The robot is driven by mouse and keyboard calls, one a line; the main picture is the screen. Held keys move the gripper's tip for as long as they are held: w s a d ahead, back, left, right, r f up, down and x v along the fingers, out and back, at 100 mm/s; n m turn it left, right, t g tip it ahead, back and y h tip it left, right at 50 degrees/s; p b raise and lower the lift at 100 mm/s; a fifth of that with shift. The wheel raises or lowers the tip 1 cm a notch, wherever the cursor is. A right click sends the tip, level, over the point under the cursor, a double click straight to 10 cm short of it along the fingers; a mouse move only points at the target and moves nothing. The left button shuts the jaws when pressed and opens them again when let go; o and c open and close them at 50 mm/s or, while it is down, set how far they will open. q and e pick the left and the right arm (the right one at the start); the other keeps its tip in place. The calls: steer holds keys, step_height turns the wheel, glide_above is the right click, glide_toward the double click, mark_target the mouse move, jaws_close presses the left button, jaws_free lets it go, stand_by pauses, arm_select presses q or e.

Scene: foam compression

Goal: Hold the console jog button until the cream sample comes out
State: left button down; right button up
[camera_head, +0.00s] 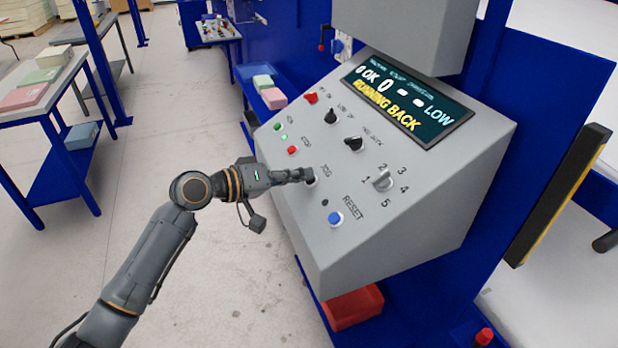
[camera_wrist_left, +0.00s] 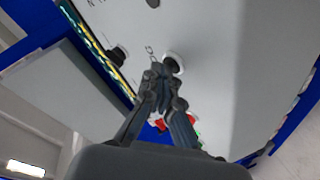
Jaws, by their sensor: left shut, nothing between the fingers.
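The grey console (camera_head: 440,190) has a sloped face with a round jog button (camera_head: 311,178) beside the label JOG. The button also shows in the left wrist view (camera_wrist_left: 175,61), with a pale ring. My left gripper (camera_head: 303,176) is shut and empty, its fingertips at the jog button and seemingly touching it. In the left wrist view the fingertips (camera_wrist_left: 165,80) overlap the button's lower edge, so how far it is pressed is unclear. The display (camera_head: 405,102) reads RUNNING BACK. I cannot identify the cream sample for certain. My right gripper is not in view.
A blue tray (camera_head: 246,73) behind the console holds green (camera_head: 263,82) and pink (camera_head: 273,99) blocks. A blue reset button (camera_head: 335,218), a selector knob (camera_head: 382,181) and other switches lie near the jog button. A red bin (camera_head: 353,308) sits below. A table (camera_head: 72,80) with coloured slabs stands left.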

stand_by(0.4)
arm_select(q)
steer(key=shift+s+a+r+p, duration=0.1)
steer(key=shift+a+r+p, duration=0.35)
steer(key=shift+r+p, duration=0.2)
steer(key=shift+r, duration=0.1)
steer(key=shift+a+r+p, duration=0.2)
steer(key=shift+r+p, duration=0.2)
steer(key=shift+r, duration=0.15)
steer(key=a+r+p, duration=0.2)
steer(key=r, duration=0.1)
steer(key=shift+s, duration=0.4)
steer(key=shift+a, duration=0.1)
